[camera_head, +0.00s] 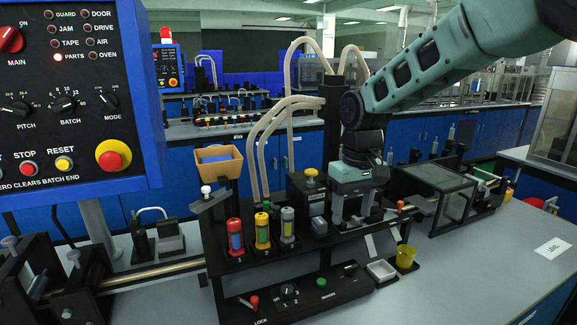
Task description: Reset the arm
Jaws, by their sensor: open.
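My arm comes in from the upper right and bends down at the middle of the picture. My gripper (351,224) points down over the black machine deck (330,236), right of the coloured cylinders. Its two fingers stand apart, and I see nothing held between them. The fingertips are close to small parts on the deck; I cannot tell whether they touch.
A control panel (75,100) with a lit PARTS lamp fills the upper left. Red (235,238), yellow (262,231) and green-grey (287,225) cylinders stand on the deck. The right bench (480,270) is mostly clear.

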